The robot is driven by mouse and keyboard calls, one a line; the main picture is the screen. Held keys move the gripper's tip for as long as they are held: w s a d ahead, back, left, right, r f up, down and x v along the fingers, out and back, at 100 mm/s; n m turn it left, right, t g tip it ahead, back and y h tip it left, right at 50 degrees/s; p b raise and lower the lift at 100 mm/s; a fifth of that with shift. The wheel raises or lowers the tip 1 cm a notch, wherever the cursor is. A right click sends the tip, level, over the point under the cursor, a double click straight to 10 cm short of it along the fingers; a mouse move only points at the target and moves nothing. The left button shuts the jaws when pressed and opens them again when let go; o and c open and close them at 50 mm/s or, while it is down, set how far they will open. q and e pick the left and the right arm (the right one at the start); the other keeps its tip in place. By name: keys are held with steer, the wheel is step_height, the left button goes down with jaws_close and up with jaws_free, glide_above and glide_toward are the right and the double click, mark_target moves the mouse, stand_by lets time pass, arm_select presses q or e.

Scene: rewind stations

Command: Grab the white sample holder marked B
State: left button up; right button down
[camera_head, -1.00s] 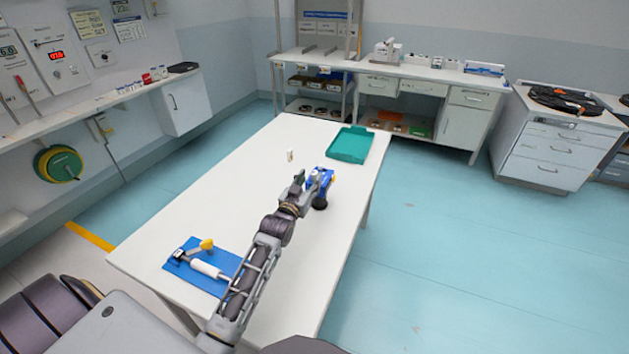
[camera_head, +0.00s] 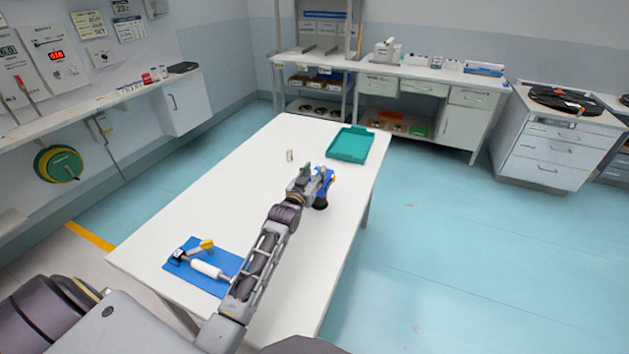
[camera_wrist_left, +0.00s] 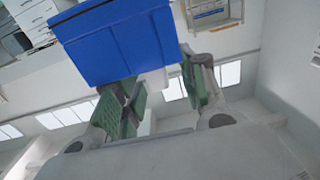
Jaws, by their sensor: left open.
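A small white upright piece (camera_head: 290,155) stands on the white table (camera_head: 215,205), left of the green tray; I cannot read a letter on it. My right gripper is not in view.
A green tray (camera_head: 350,145) lies at the table's far right corner. A blue mat (camera_head: 205,267) with a white cylinder and a yellow-knobbed piece lies at the near left. The table's left middle is clear. A wall shelf (camera_head: 95,105) runs along the left.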

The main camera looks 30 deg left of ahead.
arm_select(q)
steer(key=shift+w, duration=0.55)
jaws_close()
